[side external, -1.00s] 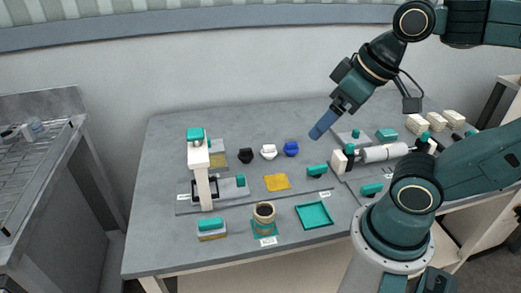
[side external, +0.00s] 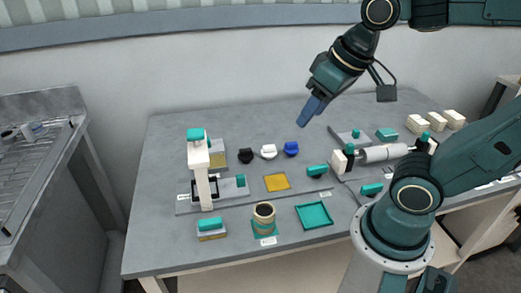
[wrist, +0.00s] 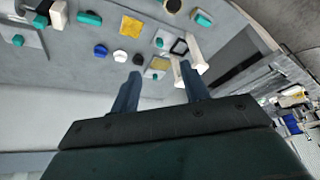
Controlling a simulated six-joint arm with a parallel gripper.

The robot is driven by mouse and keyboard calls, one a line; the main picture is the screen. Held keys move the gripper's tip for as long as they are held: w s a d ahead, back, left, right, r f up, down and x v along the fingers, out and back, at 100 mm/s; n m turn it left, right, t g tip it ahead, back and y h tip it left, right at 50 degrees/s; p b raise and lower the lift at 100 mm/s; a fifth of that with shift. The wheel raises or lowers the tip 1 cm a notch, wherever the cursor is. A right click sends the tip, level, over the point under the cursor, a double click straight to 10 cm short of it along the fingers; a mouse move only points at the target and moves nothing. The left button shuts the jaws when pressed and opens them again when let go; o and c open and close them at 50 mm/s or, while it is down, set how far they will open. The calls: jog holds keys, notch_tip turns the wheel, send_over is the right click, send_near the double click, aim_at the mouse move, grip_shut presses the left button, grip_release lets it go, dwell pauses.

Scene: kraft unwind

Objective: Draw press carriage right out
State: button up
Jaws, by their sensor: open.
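The press (side external: 198,165) stands at the left of the table, a white upright arm with a teal top. Its low carriage with a dark square frame (side external: 212,189) sits at the foot of the arm, and a teal knob (side external: 240,181) stands just right of it. In the wrist view the frame (wrist: 180,46) and the knob (wrist: 160,43) show near the white posts (wrist: 192,60). My gripper (side external: 303,121) is open and empty, high above the table and well to the right of the press. Its two blue fingers (wrist: 161,69) are apart in the wrist view.
Black (side external: 245,155), white (side external: 268,151) and blue (side external: 291,148) pieces stand behind a yellow sheet (side external: 277,182). A grey roller unit (side external: 383,153) stands at right.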

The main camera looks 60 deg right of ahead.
jog(key=w+d+f+m+g, duration=0.1)
jog(key=w+f+m+g, duration=0.25)
jog(key=w, duration=0.75)
jog(key=m+g, duration=0.1)
jog(key=m, duration=0.3)
send_over(241, 176)
notch_tip(241, 176, down, 12)
jog(key=shift+w+r, duration=0.1)
jog(key=shift+r, duration=0.1)
jog(key=shift+f, duration=6.85)
grip_shut()
